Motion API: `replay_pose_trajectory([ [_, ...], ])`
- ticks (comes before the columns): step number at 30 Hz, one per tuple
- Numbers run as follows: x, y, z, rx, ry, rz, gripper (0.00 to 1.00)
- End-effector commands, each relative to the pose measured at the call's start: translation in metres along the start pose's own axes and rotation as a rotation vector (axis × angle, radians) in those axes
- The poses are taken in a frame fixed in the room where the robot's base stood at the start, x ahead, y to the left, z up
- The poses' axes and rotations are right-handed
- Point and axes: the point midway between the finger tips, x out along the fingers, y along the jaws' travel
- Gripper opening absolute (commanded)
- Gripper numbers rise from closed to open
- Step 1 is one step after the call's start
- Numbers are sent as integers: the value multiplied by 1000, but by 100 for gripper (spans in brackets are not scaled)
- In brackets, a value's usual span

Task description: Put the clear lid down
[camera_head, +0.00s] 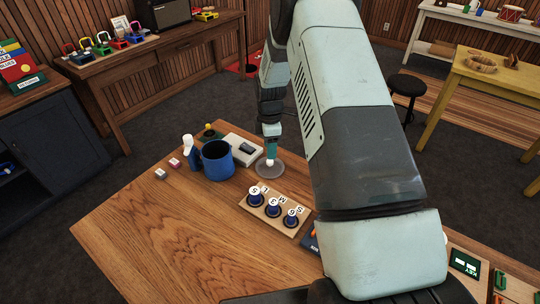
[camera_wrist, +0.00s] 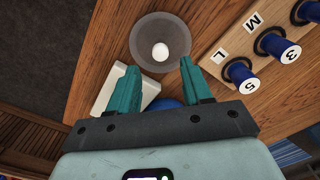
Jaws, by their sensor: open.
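The clear lid (camera_head: 262,174) is a round see-through disc with a white knob. It appears to lie on the wooden table near its far edge, right of the blue canister (camera_head: 217,162). In the wrist view the lid (camera_wrist: 143,38) sits just beyond my fingertips, knob facing the camera. My gripper (camera_head: 270,152) points down right over the lid. In the wrist view my gripper (camera_wrist: 157,70) is open, its two green fingers apart with nothing held between them. The canister is mostly hidden behind my gripper in the wrist view.
A white box with a dark panel (camera_head: 246,149) stands behind the lid. A white and blue bottle (camera_head: 190,150) and two small blocks (camera_head: 160,174) are at left. The table's front left is clear.

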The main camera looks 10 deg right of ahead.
Motion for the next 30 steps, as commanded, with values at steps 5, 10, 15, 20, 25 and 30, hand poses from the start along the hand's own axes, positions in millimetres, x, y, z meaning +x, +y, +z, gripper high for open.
replay_pose_trajectory([
  [5, -39, 0, 0, -1, 0, 3, 49],
  [10, -60, 0, 0, -1, 0, 0, 49],
  [15, -85, -2, 0, 30, -3, 15, 49],
  [20, -157, -22, -1, 190, -11, 77, 49],
  [25, -249, -72, -1, 456, 3, 166, 49],
  [30, -317, -139, -1, 729, 54, 252, 49],
])
